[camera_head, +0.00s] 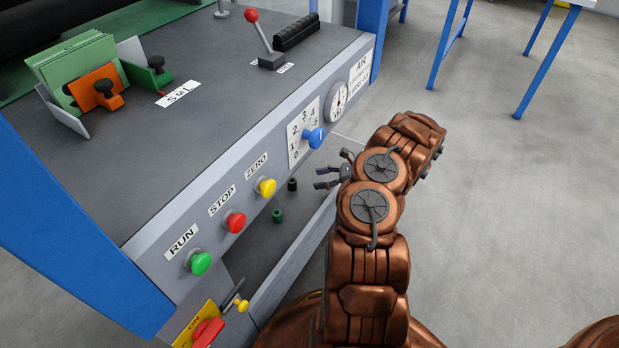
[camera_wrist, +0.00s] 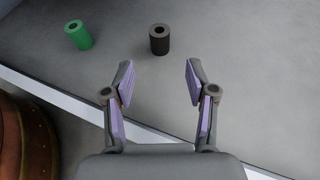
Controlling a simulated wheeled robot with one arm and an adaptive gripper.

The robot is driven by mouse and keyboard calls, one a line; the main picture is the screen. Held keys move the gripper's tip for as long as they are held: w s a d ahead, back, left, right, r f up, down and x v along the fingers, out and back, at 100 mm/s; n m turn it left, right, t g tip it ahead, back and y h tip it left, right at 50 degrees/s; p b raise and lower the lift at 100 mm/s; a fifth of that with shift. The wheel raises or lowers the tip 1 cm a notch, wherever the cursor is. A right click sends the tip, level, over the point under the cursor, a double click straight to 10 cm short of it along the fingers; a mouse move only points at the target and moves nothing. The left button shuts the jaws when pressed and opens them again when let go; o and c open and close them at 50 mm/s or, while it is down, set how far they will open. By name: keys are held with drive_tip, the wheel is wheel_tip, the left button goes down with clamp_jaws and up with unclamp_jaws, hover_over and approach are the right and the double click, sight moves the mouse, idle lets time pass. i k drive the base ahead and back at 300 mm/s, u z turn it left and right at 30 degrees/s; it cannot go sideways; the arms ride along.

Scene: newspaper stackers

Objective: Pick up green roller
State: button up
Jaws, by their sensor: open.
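The green roller (camera_head: 278,216) is a small upright cylinder with a hole in its top, standing on a low grey shelf (camera_head: 262,250) under the control panel. It also shows in the wrist view (camera_wrist: 79,35), at the upper left, outside my jaws. A black roller (camera_head: 292,184) of like shape stands upright near it; in the wrist view (camera_wrist: 159,39) it is straight ahead, beyond the gap between my fingertips. My gripper (camera_head: 322,177) is open and empty, and its fingers (camera_wrist: 159,75) touch neither roller in the wrist view.
The shelf has a pale front edge (camera_wrist: 60,95) that runs below my fingers. Above it is a panel with green (camera_head: 201,263), red (camera_head: 235,221) and yellow (camera_head: 266,187) buttons and a blue knob (camera_head: 315,138). The grey floor (camera_head: 500,200) at the right is clear.

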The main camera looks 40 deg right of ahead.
sight(277, 214)
drive_tip(key=k, duration=1)
